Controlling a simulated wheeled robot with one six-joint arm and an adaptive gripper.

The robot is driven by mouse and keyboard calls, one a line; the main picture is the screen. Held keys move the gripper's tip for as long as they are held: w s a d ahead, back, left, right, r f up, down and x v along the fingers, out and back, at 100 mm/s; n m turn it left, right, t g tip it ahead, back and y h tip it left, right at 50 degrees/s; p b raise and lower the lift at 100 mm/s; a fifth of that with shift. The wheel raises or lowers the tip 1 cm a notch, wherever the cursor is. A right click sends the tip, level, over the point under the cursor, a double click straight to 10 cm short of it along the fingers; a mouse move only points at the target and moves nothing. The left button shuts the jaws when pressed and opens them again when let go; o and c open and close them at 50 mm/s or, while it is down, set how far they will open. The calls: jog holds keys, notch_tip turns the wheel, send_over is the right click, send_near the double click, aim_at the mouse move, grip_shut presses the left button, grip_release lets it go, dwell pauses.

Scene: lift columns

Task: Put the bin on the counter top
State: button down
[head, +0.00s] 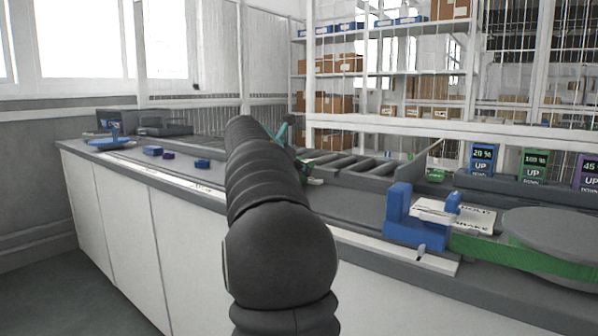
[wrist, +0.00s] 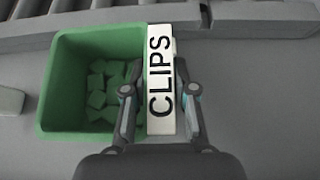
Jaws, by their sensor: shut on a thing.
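The green bin (wrist: 52,85) shows in the wrist view, with several small green pieces (wrist: 103,88) inside. A white label reading CLIPS (wrist: 161,60) runs along its right side. My gripper (wrist: 160,92) is shut at that labelled side, one finger on each side of the label. The grey counter top (wrist: 255,85) lies below; I cannot tell whether the bin touches it. In the head view my arm hides most of my gripper (head: 282,133) and the bin, over the long counter top (head: 355,208).
A roller conveyor (head: 360,166) runs along the back of the counter. A blue clamp-like fixture (head: 402,215) and a round grey disc (head: 560,228) stand at the right. Small blue blocks (head: 153,151) lie at the left. Shelves with cardboard boxes (head: 335,104) stand behind.

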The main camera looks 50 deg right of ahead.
jog(key=c, duration=0.9)
grip_release()
jog(key=shift+c, duration=0.2)
jog(key=v, duration=1.2)
jog(key=shift+p, duration=0.45)
jog(key=shift+r, duration=0.1)
